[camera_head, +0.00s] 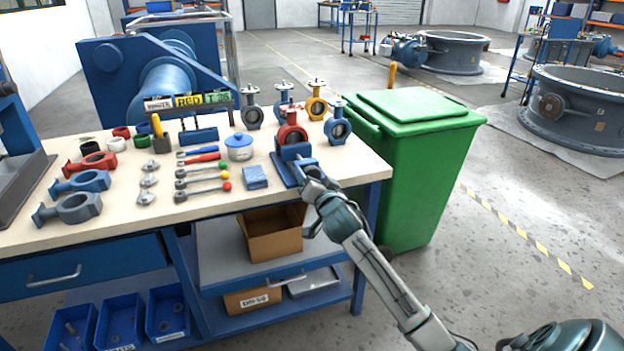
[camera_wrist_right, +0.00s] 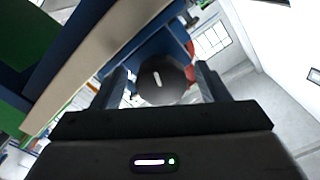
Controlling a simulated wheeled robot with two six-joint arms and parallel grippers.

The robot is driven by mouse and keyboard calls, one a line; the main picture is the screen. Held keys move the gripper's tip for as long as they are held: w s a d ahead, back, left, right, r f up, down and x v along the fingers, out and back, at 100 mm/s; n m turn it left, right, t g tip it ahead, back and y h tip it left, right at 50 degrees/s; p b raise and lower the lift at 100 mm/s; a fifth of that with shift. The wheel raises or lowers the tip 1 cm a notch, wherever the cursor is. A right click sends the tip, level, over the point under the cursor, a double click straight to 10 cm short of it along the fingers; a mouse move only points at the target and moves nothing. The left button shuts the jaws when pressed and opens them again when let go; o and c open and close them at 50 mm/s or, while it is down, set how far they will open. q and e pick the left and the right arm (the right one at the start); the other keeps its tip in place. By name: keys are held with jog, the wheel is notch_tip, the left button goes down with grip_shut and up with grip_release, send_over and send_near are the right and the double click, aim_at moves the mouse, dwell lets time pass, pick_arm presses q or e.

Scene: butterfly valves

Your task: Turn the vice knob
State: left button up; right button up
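The blue vice (camera_head: 283,170) sits at the right front corner of the workbench, with a red valve body (camera_head: 291,131) standing at its jaws. My right gripper (camera_head: 309,177) is at the front of the vice; it covers the knob in the head view. In the right wrist view the knob is a dark round disc (camera_wrist_right: 163,80) with a light slot, in front of the blue vice body (camera_wrist_right: 140,35). The two fingers of the gripper (camera_wrist_right: 160,86) stand apart on either side of the knob, with a gap visible on each side. My left gripper is out of view.
The wooden workbench top (camera_head: 245,205) holds several valve parts, wrenches and a blue-lidded pot (camera_head: 239,147). A green bin (camera_head: 424,165) stands close to the right of the bench. A cardboard box (camera_head: 270,235) is on the shelf below. Open floor lies right of the bin.

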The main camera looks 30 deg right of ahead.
jog(key=shift+s, duration=0.1)
jog(key=v, duration=1)
jog(key=shift+s, duration=0.35)
